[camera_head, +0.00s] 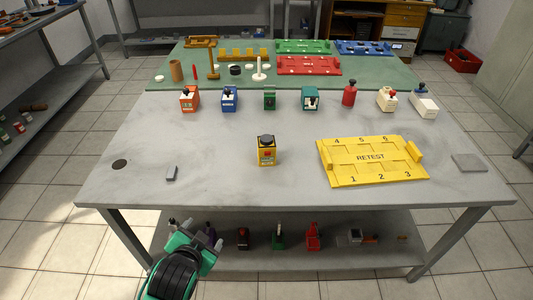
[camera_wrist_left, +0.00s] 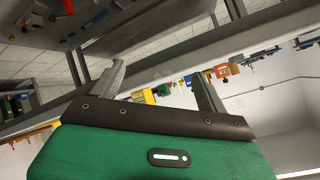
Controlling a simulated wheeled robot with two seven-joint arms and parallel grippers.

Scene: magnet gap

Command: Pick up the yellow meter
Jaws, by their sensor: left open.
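My right gripper is in neither view.
A yellow RETEST tray (camera_head: 372,164) lies right of the meter. A small grey block (camera_head: 171,173) lies to the left. Several coloured devices, including a blue one (camera_head: 229,98), stand in a row behind. A lower shelf (camera_head: 340,248) holds more objects. The tabletop around the meter is clear.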

